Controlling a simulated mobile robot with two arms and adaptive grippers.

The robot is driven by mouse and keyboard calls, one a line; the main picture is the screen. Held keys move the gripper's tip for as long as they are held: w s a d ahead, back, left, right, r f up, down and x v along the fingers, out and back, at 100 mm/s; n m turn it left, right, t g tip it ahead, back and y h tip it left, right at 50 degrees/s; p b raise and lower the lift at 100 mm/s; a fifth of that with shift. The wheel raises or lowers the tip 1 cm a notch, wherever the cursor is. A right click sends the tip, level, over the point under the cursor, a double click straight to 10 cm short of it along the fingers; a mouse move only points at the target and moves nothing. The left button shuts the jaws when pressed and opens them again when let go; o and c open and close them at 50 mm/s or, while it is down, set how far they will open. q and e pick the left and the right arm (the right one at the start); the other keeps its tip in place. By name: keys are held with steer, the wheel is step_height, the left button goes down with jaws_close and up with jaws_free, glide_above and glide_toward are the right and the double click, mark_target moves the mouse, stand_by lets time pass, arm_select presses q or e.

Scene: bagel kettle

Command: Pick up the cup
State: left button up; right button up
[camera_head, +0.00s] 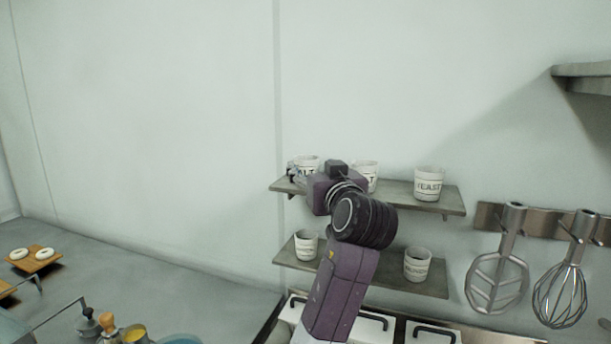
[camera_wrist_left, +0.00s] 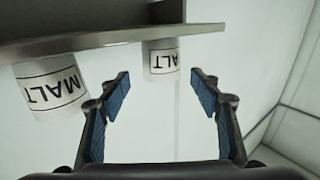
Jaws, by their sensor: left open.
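A white cup with black lettering (camera_head: 310,160) stands at the left end of the upper shelf (camera_head: 400,198), partly hidden by my left gripper (camera_head: 294,174). My left gripper is open, with one blue-padded finger on each side and nothing between the pads. A second cup, marked "MALT" (camera_wrist_left: 52,88), stands beside it, outside the fingers; it also shows in the head view (camera_head: 372,175), partly behind my wrist.
A "YEAST" cup (camera_head: 429,184) stands farther right on the upper shelf. The lower shelf (camera_head: 390,283) holds more cups. A paddle (camera_head: 497,275) and a whisk (camera_head: 562,290) hang at the right. The wall is directly behind the shelves; space left of them is free.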

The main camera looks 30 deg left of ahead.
mark_target(310, 162)
arm_select(q)
steer(key=shift+w+a+r+p, duration=0.3)
steer(key=shift+a+r+p, duration=0.1)
steer(key=shift+a+p, duration=0.05)
steer(key=p+x, duration=0.1)
steer(key=x, duration=0.1)
steer(key=p+x, duration=0.1)
steer(key=x, duration=0.1)
steer(key=shift+w+a+f, duration=0.15)
steer(key=shift+a+f, duration=0.1)
steer(key=shift+f, duration=0.1)
steer(key=shift+c, duration=0.7)
steer(key=c, duration=1)
steer(key=shift+c, duration=0.4)
steer(key=shift+r, duration=0.25)
